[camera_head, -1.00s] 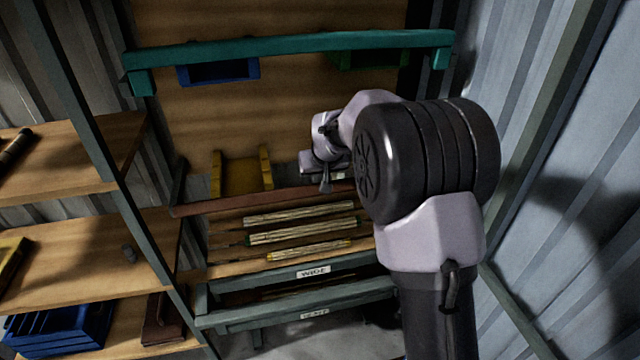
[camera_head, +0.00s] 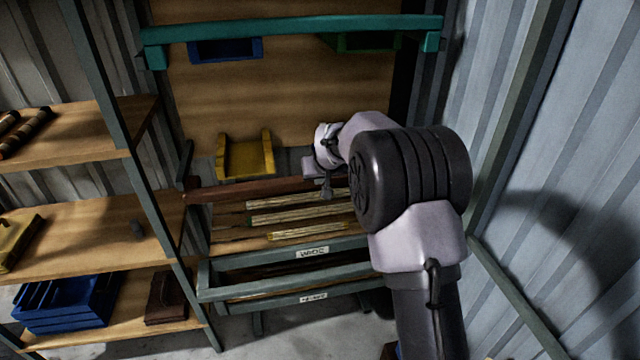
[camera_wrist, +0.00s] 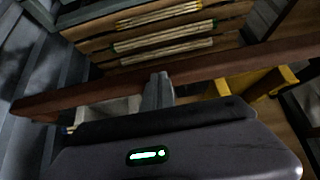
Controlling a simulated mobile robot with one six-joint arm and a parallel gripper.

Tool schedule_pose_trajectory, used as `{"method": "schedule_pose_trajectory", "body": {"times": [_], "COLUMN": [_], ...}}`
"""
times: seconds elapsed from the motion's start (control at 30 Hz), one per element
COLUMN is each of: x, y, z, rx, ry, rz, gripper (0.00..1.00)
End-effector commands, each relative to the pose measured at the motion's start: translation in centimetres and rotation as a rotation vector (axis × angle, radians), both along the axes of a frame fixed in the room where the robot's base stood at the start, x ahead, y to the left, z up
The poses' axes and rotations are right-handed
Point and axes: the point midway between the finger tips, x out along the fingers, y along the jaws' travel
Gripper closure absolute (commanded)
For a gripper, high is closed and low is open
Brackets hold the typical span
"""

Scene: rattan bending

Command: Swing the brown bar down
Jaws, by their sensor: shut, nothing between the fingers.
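The brown bar (camera_head: 240,191) runs nearly level across the front of the rack, above the bundles of rods. In the wrist view the brown bar (camera_wrist: 75,94) crosses the whole picture at a slant. My gripper (camera_head: 326,188) is at the right part of the bar, with the arm hiding the bar's right end. In the wrist view my gripper (camera_wrist: 158,84) is shut and empty, its fingertips overlapping the bar's edge. I cannot tell whether they touch it.
A yellow bracket (camera_head: 245,158) stands behind the bar. Below are rod bundles (camera_head: 305,231) and labelled rack rails (camera_head: 312,253). A teal bar (camera_head: 290,29) spans above. Wooden shelves (camera_head: 75,218) are at the left, and a corrugated wall (camera_head: 545,150) at the right.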

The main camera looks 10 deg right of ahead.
Motion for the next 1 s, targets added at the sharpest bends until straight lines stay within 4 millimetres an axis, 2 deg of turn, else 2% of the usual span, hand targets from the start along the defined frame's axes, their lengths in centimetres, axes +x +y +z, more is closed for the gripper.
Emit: {"method": "schedule_pose_trajectory", "body": {"times": [0.03,0.1,0.77,0.87,1.0], "x": [0.0,0.0,0.0,-0.3,-2.0], "y": [0.0,0.0,0.0,0.0,0.0], "z": [-0.7,-0.9,-1.2,-0.7,1.7], "rx": [0.000,0.001,0.002,0.002,0.001], "ry": [-0.012,-0.032,-0.062,-0.063,-0.068], "rz": [0.000,-0.001,-0.001,-0.001,-0.001], "gripper": [1.00,1.00,1.00,1.00,1.00]}}
